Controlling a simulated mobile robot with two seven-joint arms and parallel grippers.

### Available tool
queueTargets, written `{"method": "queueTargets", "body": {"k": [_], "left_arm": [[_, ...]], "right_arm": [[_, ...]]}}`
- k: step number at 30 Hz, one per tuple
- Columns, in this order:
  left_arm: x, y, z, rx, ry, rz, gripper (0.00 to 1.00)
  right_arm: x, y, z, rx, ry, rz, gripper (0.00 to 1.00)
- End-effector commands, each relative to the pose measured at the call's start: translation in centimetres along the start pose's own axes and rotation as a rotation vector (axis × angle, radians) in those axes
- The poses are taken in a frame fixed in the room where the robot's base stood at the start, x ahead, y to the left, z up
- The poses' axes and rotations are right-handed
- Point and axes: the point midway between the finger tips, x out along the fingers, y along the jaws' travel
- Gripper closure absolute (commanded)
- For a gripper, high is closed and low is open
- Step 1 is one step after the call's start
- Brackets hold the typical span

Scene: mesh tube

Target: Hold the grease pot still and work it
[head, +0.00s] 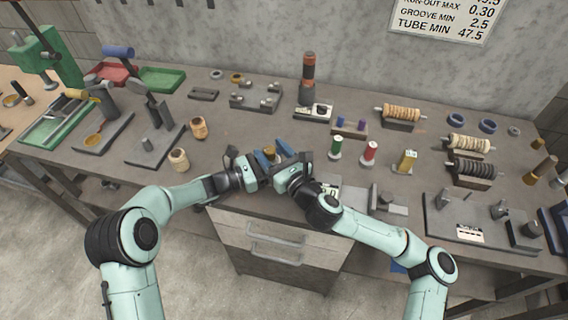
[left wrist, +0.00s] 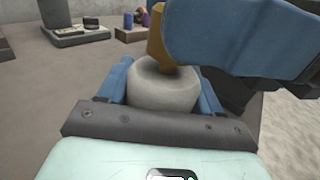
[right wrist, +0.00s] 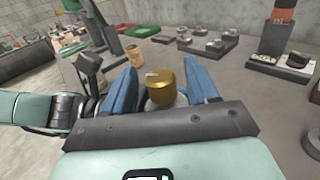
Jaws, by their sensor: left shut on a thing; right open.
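The grease pot has a pale grey rounded body (left wrist: 165,86) and a brass top (right wrist: 160,86). My left gripper (left wrist: 164,92) is shut on the pale body, with a blue finger on each side. My right gripper (right wrist: 160,80) is open, its blue fingers on either side of the brass top with gaps visible. One right finger crosses the upper right of the left wrist view and hides part of the brass. In the head view the grippers meet over the front of the bench and mostly hide the pot.
Two wooden pots (head: 179,160) stand left of the grippers on the grey bench (head: 235,125). A green spool (head: 336,147) and a red spool (head: 370,152) stand to the right. A dark block with several metal pieces (head: 255,98) lies behind. Drawers (head: 275,240) are below the front edge.

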Motion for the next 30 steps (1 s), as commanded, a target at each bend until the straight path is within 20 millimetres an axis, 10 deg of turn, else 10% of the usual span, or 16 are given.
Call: {"method": "queueTargets", "body": {"k": [15,30], "left_arm": [[0.0,0.1,0.0,0.0,0.0,0.002,0.77],[0.0,0.1,0.0,0.001,0.0,0.002,0.77]], "right_arm": [[-9.8,0.0,0.0,-0.001,0.001,-0.001,0.41],[-10.7,0.0,0.0,0.0,-0.002,0.001,0.4]]}}
